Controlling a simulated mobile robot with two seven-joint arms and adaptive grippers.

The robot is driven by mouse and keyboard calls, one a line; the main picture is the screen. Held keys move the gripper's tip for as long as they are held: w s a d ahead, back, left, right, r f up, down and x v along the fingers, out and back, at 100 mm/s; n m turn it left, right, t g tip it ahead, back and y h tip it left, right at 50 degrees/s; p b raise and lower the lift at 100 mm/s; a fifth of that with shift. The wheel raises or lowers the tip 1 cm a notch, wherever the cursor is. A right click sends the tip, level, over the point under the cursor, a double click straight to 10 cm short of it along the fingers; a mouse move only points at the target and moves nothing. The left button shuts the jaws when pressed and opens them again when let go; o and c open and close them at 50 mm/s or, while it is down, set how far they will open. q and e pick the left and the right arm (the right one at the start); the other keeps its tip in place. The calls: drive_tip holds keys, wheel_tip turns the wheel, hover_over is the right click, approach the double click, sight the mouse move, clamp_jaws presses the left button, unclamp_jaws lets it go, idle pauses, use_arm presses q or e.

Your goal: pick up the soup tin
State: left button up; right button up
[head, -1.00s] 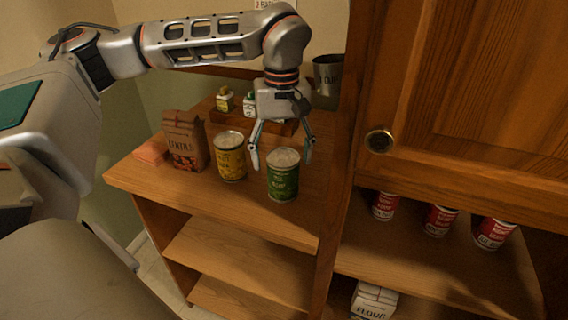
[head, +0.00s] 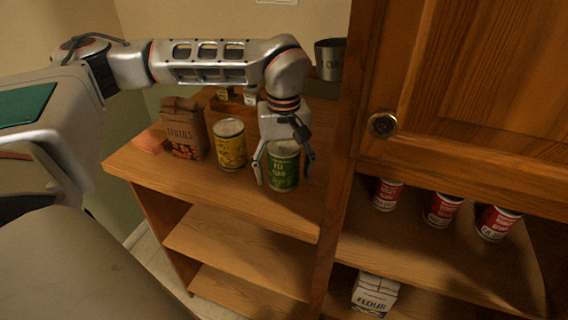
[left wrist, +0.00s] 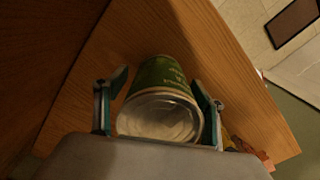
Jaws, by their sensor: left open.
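The green tin (head: 283,172), whose small label seems to read as soup, stands upright near the front of the wooden counter. My left gripper (head: 285,170) points down over it, open, with one finger on each side of the tin. In the left wrist view the tin's pale lid (left wrist: 160,117) and green side (left wrist: 161,74) lie between the two fingers. A gap shows beside the left finger; the right finger is close to the tin, and I cannot tell if it touches. My right gripper is not in view.
A yellow tin (head: 231,146) stands just left of the green tin, with a brown lentils bag (head: 184,130) beyond it. A wooden box with small jars and a metal cup (head: 329,60) are behind. The cupboard door (head: 470,90) is close on the right. Red tins (head: 441,209) stand below it.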

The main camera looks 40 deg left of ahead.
use_arm(q)
drive_tip(key=c, duration=1.5)
drive_tip(key=shift+r, duration=0.15)
drive_tip(key=shift+c, duration=0.2)
